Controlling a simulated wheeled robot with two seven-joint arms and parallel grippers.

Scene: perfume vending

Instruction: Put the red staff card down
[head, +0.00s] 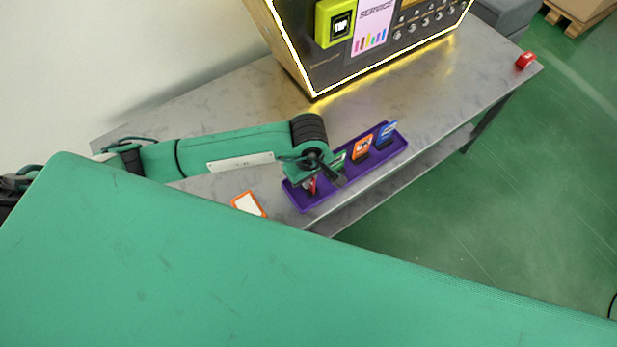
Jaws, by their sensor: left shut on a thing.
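My left gripper (322,176) is over the left end of a purple tray (391,152) on the grey table. It is shut on the red staff card (311,187), of which only a small part shows below and beside the fingers. The card is at the tray; whether it touches the tray floor I cannot tell. In the same tray a green card (338,159), an orange card (362,148) and a blue card (387,133) stand upright in a row to the right. My right gripper is not in view.
The lit vending machine (365,45) stands behind the tray on the table (440,82). An orange-framed white card (249,204) lies left of the tray at the front edge. A small red object (525,60) is at the far right corner. Table between tray and machine is clear.

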